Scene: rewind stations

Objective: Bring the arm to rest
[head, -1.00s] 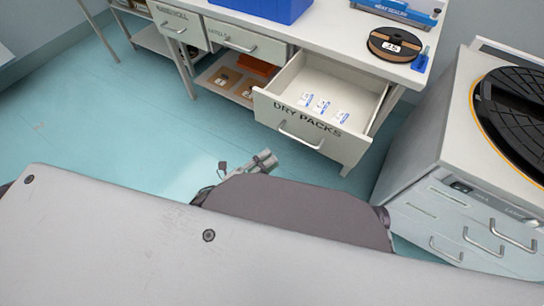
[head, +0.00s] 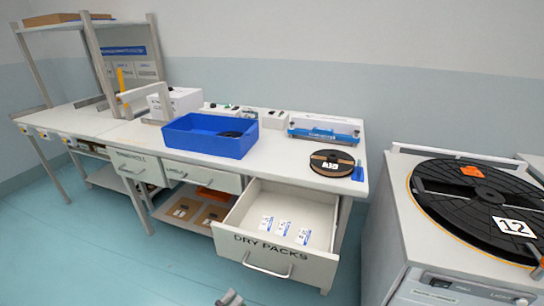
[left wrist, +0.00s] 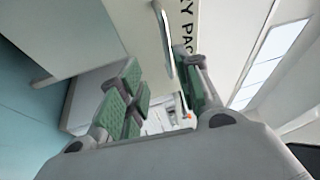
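My left gripper (left wrist: 157,72) shows in the left wrist view with its green-padded fingers apart and nothing between them. The front of the open dry packs drawer (left wrist: 218,25) and its handle (left wrist: 163,32) lie just beyond the fingers; I cannot tell the exact gap. In the head view a small grey piece, apparently of my left gripper (head: 230,298), shows at the bottom edge, below the drawer front (head: 270,258). The rest of that arm is out of the picture. My right gripper is in neither view.
The drawer stands pulled out from the bench (head: 285,150), with several white packets (head: 284,229) inside. A blue bin (head: 210,137), a small reel (head: 332,162) and a sealer (head: 325,130) stand on the bench. A cabinet (head: 385,215) with a large black reel (head: 480,200) is at right. Floor at lower left is clear.

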